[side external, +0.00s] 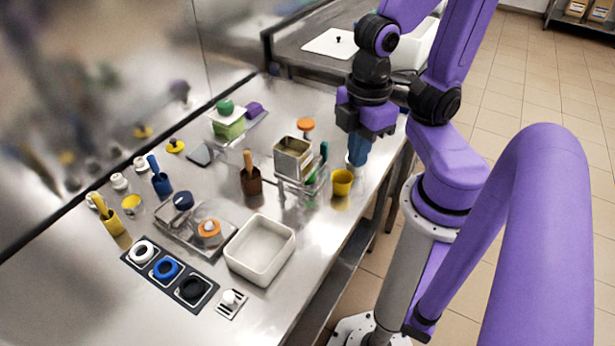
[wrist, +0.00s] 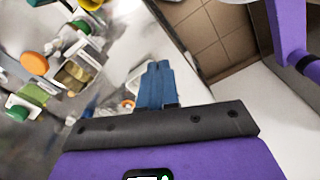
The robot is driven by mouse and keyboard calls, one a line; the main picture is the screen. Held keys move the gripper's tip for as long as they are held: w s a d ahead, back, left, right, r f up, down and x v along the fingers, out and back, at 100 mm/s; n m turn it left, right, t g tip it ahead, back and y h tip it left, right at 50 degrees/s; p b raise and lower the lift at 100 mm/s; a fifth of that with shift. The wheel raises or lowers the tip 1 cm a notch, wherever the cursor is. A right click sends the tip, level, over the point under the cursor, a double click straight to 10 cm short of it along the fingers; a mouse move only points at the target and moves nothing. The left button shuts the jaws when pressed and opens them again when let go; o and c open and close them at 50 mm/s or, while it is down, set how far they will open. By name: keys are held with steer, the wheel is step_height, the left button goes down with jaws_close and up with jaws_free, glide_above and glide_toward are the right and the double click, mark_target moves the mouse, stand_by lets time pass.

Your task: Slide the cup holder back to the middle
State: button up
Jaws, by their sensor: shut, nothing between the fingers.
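My gripper (side external: 358,150) has blue fingers pressed together, with nothing between them. It points down near the table's right edge, to the right of the yellow cup (side external: 342,183). The fingers also show in the wrist view (wrist: 157,68). I cannot tell for sure which object is the cup holder. A clear and metal rack (side external: 300,187) stands left of the yellow cup, by a square metal tin (side external: 293,158); the tin also shows in the wrist view (wrist: 74,76). A pale, partly hidden item (wrist: 127,103) shows beside the fingers in the wrist view.
A brown cup with a wooden handle (side external: 250,180) and an orange-topped item (side external: 305,125) stand near the tin. The table's right edge is close to my gripper.

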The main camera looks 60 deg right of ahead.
steer(key=o, duration=0.5)
steer(key=shift+o, duration=1.2)
steer(key=shift+r, duration=0.35)
step_height(320, 180, up, 4)
steer(key=m, duration=1.3)
glide_above(324, 143)
step_height(324, 143, down, 26)
steer(key=shift+f, duration=0.2)
